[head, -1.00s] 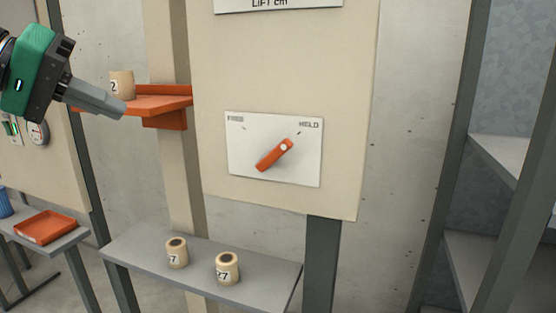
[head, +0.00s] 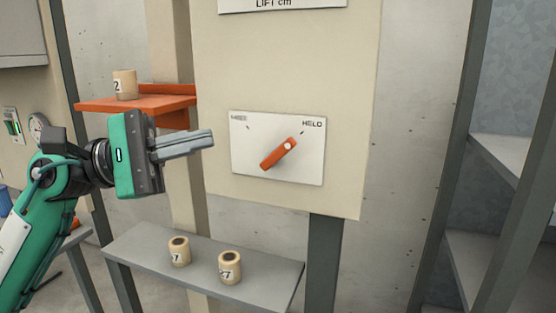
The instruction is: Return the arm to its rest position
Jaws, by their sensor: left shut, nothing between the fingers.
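My left gripper (head: 212,139) is shut and empty. Its fingers point right, just left of the white switch plate (head: 245,165) and apart from it in the picture. The green and white left arm comes in from the lower left. An orange lever (head: 279,153) on the plate slants with its upper end toward the HELD mark. My right gripper is not in view.
An orange shelf (head: 135,103) at the upper left bears a cream spool marked 2 (head: 124,85). A grey bench (head: 140,246) below bears two cream spools, one at left (head: 179,252) and one at right (head: 230,268). Grey shelving (head: 485,265) stands at the right.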

